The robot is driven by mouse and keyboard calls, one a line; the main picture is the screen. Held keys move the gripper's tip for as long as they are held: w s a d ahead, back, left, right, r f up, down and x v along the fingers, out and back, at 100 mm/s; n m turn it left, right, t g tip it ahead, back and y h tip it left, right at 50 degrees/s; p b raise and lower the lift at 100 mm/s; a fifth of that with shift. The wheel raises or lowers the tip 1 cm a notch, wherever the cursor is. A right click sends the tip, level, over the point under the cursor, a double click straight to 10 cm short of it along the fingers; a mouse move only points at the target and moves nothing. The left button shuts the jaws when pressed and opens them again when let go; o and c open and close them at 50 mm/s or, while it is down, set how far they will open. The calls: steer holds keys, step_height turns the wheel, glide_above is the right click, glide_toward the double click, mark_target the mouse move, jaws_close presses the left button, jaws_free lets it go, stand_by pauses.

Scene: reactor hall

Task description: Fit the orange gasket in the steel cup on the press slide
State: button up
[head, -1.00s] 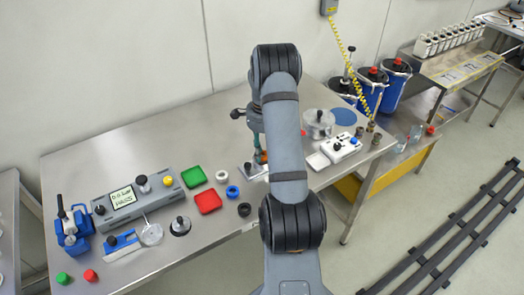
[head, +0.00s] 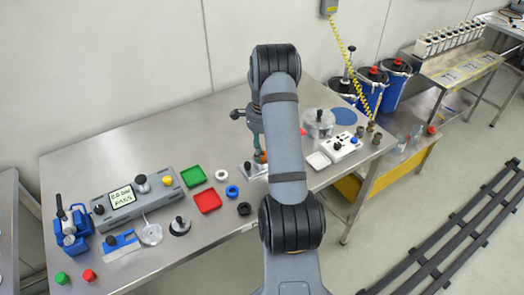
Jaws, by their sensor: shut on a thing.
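The press (head: 256,122) stands on the bench at the middle, with a dark lever knob at its left. My own arm covers its right side. A small orange-brown piece (head: 261,157) shows at the arm's left edge, low on the press; I cannot tell whether it is the gasket. A pale metal base part (head: 251,170) shows below it. The steel cup cannot be made out, and most of the slide is hidden. My gripper is hidden behind my arm.
Left of the press lie a green tray (head: 193,176), a red tray (head: 207,201) and white, blue and black rings. A display unit (head: 122,197) stands farther left. Right of my arm are a clear round vessel (head: 319,123) and a white box (head: 341,147). The bench's back left is clear.

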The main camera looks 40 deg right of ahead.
steer(key=shift+f+b, duration=0.3)
steer(key=shift+b, duration=0.05)
steer(key=o, duration=1)
steer(key=shift+o, duration=1.3)
steer(key=o, duration=0.3)
steer(key=shift+r, duration=0.1)
step_height(320, 180, up, 7)
steer(key=p, duration=0.4)
steer(key=shift+p, duration=0.35)
